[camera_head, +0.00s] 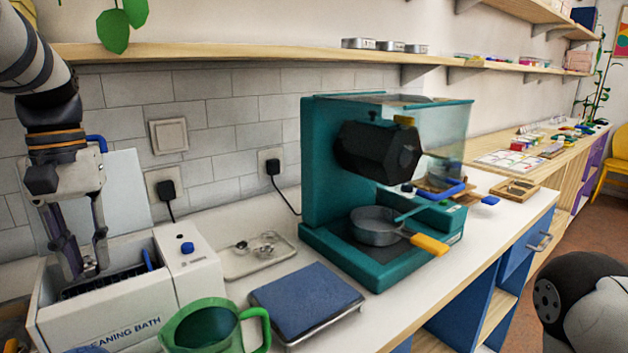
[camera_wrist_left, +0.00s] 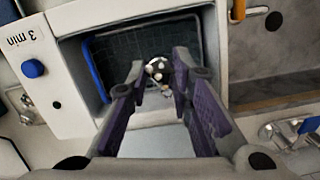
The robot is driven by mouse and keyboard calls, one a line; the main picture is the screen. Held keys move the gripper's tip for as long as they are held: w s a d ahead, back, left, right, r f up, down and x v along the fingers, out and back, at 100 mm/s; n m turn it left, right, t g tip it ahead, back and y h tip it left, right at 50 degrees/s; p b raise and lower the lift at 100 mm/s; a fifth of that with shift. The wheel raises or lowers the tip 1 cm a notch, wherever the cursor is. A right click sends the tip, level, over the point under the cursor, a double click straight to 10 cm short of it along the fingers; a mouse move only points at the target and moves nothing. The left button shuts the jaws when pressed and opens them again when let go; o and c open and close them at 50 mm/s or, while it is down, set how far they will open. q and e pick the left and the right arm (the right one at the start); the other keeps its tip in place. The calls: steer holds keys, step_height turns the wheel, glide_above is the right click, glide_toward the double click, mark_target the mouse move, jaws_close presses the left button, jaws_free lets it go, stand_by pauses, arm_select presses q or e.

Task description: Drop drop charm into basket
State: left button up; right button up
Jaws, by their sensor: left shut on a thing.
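My left gripper (camera_head: 88,268) points down into the opening of the white cleaning bath (camera_head: 110,324), over the dark mesh basket (camera_head: 128,277). In the left wrist view my left gripper (camera_wrist_left: 159,78) is shut on a small shiny silver piece, which I take as the drop charm (camera_wrist_left: 157,66). The charm shows between the fingertips, with the dark basket (camera_wrist_left: 118,55) below and behind it. I cannot tell whether the charm touches the basket. The basket has a blue handle (camera_wrist_left: 95,69) at one side. My right gripper is out of view.
A tray with small metal pieces (camera_head: 258,256) lies right of the bath. A green mug (camera_head: 205,328) and a blue pad (camera_head: 305,298) stand in front. A teal machine (camera_head: 330,200) with a pan stands further right. A shelf (camera_head: 270,51) runs above.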

arm_select(q)
steer(key=o, duration=1)
steer(key=r, duration=0.4)
steer(key=w+r, duration=0.1)
steer(key=r, duration=0.7)
steer(key=shift+w+a, duration=0.15)
steer(key=shift+a, duration=0.2)
steer(key=shift+f, duration=0.1)
